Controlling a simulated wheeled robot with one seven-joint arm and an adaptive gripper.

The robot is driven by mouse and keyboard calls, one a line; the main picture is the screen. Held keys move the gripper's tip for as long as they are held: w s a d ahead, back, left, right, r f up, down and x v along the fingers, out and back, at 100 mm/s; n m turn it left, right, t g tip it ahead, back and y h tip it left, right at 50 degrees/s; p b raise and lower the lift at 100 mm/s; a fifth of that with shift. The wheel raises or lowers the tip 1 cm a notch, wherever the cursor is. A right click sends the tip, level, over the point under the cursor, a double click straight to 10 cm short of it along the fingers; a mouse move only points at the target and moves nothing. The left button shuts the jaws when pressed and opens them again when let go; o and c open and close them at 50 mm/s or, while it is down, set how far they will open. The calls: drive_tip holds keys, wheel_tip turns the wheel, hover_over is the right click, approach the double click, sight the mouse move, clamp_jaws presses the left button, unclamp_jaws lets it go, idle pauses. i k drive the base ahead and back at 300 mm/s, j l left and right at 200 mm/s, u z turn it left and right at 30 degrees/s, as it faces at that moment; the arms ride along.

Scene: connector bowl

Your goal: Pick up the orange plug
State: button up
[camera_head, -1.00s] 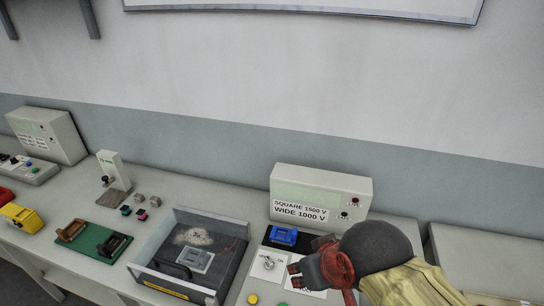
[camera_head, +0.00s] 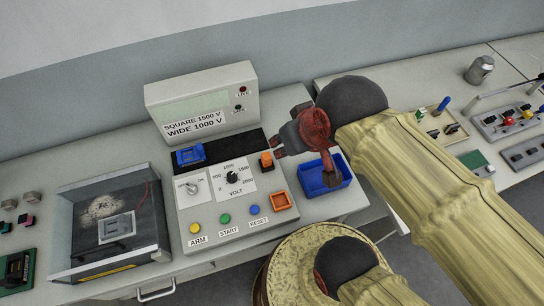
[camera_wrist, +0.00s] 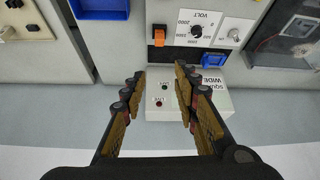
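The orange plug (camera_head: 266,160) is a small orange block standing on the grey control panel, right of the volt knob. In the wrist view the orange plug (camera_wrist: 159,36) shows above the gap between my fingertips, beside a black patch. My gripper (camera_head: 305,161) hangs to the right of the plug, above the panel's right edge and the blue tray. In the wrist view my gripper (camera_wrist: 161,80) is open, with nothing between its fingers.
The blue tray (camera_head: 311,185) stands right of the panel, partly hidden by my gripper. A blue connector (camera_head: 189,155) lies left of the plug. The display box (camera_head: 203,100) rises behind. A clear-walled case (camera_head: 108,222) stands left.

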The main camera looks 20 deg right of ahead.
sight(266, 159)
drive_tip(key=k+j+u, duration=0.15)
drive_tip(key=k, duration=0.3)
drive_tip(key=k+j+u, duration=0.2)
drive_tip(key=k+j, duration=0.15)
